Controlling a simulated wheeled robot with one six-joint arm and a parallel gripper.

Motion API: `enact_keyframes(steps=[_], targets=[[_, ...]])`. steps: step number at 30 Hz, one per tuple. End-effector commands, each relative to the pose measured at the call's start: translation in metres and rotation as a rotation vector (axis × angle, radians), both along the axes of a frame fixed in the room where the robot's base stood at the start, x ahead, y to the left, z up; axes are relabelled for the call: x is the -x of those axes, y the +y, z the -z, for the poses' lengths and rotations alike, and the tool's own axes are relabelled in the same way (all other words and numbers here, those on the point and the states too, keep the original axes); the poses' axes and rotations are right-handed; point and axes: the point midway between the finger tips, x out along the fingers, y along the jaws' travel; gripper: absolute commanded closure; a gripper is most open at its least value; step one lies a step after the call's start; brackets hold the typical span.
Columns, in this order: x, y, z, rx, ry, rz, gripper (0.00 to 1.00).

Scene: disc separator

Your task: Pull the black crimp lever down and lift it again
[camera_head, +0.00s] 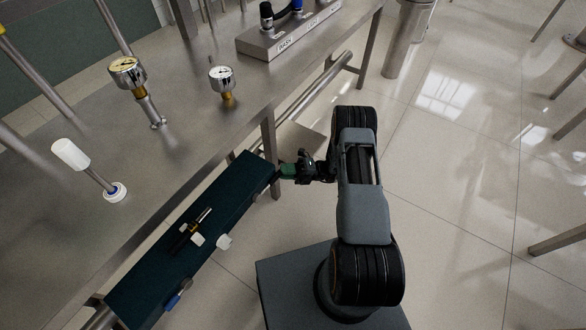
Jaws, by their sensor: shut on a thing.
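My gripper (300,168) is shut on a small green piece (288,172) at the far right end of a long dark green tray or mat (240,178). I cannot tell whether the green piece is a separate thing or joined to that end. No part can be made out for certain as the black crimp lever. A black upright knob (266,14) stands on a labelled metal block (277,46) at the top, well away from my gripper. A black pen-like tool with a brass tip (187,234) lies on the tray.
Two pressure gauges (128,72) (222,78) and a white-handled post (72,155) stand on the steel bench (170,170). The tiled floor (460,190) at right is mostly clear.

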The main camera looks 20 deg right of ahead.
Motion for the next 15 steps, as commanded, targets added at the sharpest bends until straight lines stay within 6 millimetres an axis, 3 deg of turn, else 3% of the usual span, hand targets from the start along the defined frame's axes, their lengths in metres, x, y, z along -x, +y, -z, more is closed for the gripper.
enact_keyframes(steps=[3, 13, 14, 15], targets=[[0.0007, 0.0004, 0.0099, -0.035, 0.03, 0.0, 1.0], [0.0012, 0.0002, 0.0098, -0.043, 0.041, 0.0, 1.0], [0.0013, 0.0002, 0.0098, -0.043, 0.041, 0.0, 0.77], [0.0013, 0.0001, 0.0097, -0.043, 0.04, 0.0, 0.73]])
